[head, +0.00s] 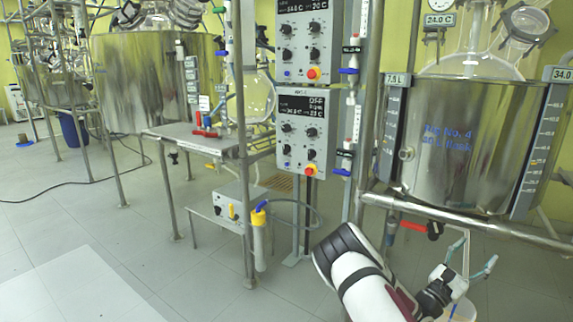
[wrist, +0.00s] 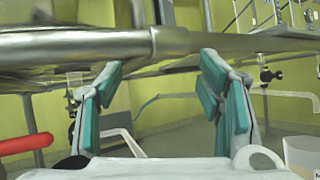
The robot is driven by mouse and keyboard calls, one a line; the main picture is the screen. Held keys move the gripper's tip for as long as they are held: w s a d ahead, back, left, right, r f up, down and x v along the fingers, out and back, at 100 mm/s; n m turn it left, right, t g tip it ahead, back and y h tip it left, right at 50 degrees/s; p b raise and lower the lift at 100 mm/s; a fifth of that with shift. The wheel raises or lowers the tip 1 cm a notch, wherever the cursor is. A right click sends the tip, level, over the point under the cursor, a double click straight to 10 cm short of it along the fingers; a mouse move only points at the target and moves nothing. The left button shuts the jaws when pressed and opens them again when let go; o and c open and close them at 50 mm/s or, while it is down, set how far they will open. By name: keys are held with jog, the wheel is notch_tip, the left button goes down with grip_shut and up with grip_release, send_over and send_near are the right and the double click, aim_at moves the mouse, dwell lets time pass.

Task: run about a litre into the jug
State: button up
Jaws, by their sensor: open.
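The steel-jacketed reactor vessel (head: 470,140), marked with rig number 4, stands at the right of the head view. Below its left side is an outlet valve (head: 391,234) with a red lever (head: 413,227) ending in a black part (head: 435,231). The red lever also shows at the left of the wrist view (wrist: 28,142). My gripper (head: 474,256) is open and empty, to the right of the lever; its teal-padded fingers (wrist: 160,88) stand apart below a rail. A pale, translucent jug (wrist: 302,155) is cut off at the wrist view's lower right. A pale container (head: 462,309) shows partly behind my gripper.
A steel rail (head: 480,222) runs in front of the vessel, close above my fingers. Control boxes (head: 306,130) hang on a post to the left. A small bench (head: 195,140) stands further left. The floor (head: 120,250) at lower left is clear.

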jog(key=s+a+r+m+g+y, duration=0.1)
jog(key=s+r+m+g+y, duration=0.3)
jog(key=s+r+m+g, duration=0.45)
jog(key=s+a+r+m+g+y, duration=0.25)
jog(key=s+r+m+g, duration=0.25)
jog(key=s+m+g, duration=0.65)
jog(key=s+a+r+m+t+y, duration=0.25)
jog(key=s+a+t+y, duration=0.95)
jog(key=s+a, duration=1.45)
notch_tip(320, 180, up, 31)
jog(key=w+n+t+y+p, duration=0.1)
jog(key=y+p, duration=0.2)
jog(key=p, duration=2.6)
jog(key=shift+w+a+r, duration=0.2)
jog(key=shift+w+a, duration=0.05)
jog(key=shift+a, duration=0.05)
